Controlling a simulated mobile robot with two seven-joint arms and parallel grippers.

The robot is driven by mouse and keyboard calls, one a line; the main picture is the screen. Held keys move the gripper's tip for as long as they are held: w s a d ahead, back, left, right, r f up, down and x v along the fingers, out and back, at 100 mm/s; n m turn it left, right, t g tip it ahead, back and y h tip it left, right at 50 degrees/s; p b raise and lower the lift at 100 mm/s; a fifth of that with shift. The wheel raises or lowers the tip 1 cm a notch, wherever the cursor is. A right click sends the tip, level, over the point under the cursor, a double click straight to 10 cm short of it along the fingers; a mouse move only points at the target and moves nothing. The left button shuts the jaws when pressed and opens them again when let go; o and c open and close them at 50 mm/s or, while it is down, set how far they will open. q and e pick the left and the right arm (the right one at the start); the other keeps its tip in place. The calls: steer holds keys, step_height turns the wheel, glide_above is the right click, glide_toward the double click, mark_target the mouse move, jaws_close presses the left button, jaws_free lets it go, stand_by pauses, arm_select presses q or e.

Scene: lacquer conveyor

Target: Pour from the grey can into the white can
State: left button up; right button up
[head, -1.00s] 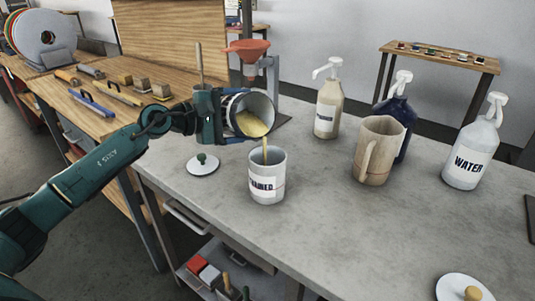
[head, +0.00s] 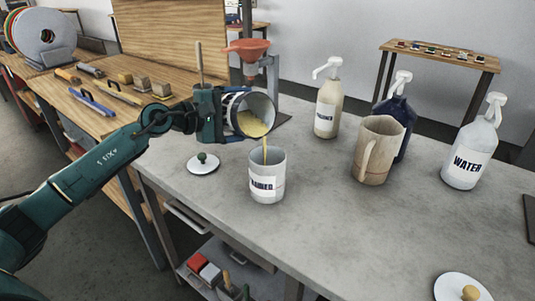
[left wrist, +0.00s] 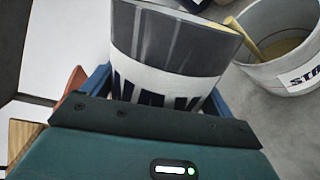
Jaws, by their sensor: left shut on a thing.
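The grey can (head: 247,107) is tipped on its side, its mouth facing right and toward me, with yellowish liquid inside. My left gripper (head: 222,115) is shut on the grey can and holds it above the bench. A thin yellowish stream falls from its lip into the white can (head: 267,188). The white can stands upright on the bench, with a partly readable label. In the left wrist view the grey can (left wrist: 170,40) sits between the jaws, and the white can (left wrist: 290,70) at the upper right has liquid inside. My right gripper is not in view.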

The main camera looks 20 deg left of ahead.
arm_select(q)
steer(key=shift+s+d+m+y, duration=0.35)
steer(key=shift+d+m, duration=0.1)
steer(key=shift+m, duration=0.15)
stand_by(1.7)
